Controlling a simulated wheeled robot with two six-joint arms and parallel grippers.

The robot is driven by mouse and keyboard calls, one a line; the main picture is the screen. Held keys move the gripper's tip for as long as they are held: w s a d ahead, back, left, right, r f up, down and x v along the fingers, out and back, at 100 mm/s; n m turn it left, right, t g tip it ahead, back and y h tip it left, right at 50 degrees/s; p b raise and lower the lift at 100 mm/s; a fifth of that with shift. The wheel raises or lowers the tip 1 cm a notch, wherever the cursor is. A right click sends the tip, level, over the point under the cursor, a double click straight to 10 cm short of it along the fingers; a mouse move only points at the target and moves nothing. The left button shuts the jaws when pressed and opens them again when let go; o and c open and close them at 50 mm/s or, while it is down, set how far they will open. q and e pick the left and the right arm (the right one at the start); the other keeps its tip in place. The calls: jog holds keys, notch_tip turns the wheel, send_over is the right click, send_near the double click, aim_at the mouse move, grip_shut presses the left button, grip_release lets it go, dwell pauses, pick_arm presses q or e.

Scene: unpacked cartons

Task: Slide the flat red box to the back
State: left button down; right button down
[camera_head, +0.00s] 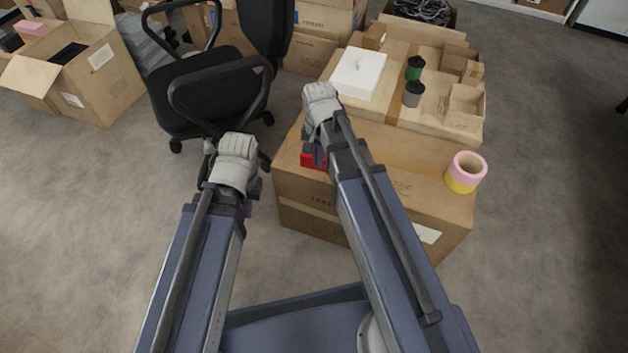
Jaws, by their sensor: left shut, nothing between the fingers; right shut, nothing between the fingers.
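The flat red box (311,161) lies on top of the near brown carton (300,185), close to its front left edge. Only a small red patch of it shows; my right arm and gripper hide the rest. My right gripper (317,154) is over the carton top, right at the red box, shut and empty. Whether it touches the box I cannot tell. My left gripper (251,206) is left of the carton, out over the floor, shut and empty.
Behind, a second carton carries a white box (358,73), a green container (414,68), a grey container (413,94) and small open boxes. A black office chair (210,90) stands left.

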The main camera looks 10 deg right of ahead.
aim_at(323, 176)
jog(key=shift+f, duration=0.15)
notch_tip(323, 176, down, 10)
jog(key=b, duration=1)
jog(key=shift+w+d+f+b, duration=0.1)
jog(key=shift+w+f+b, duration=0.1)
jog(key=shift+f+b, duration=0.1)
jog(key=w+d, duration=0.1)
jog(key=w+r, duration=0.1)
jog(key=shift+w+d+p, duration=0.3)
jog(key=shift+d+p, duration=0.1)
jog(key=shift+w+d, duration=0.2)
jog(key=shift+d, duration=0.05)
jog(key=shift+f, duration=0.1)
jog(key=w+d, duration=0.3)
jog(key=w, duration=0.1)
jog(key=w+d, duration=0.3)
jog(key=w, duration=0.2)
jog(key=w+d, duration=0.3)
jog(key=w, duration=0.1)
jog(key=shift+w+d, duration=0.15)
jog(key=shift+d, duration=0.2)
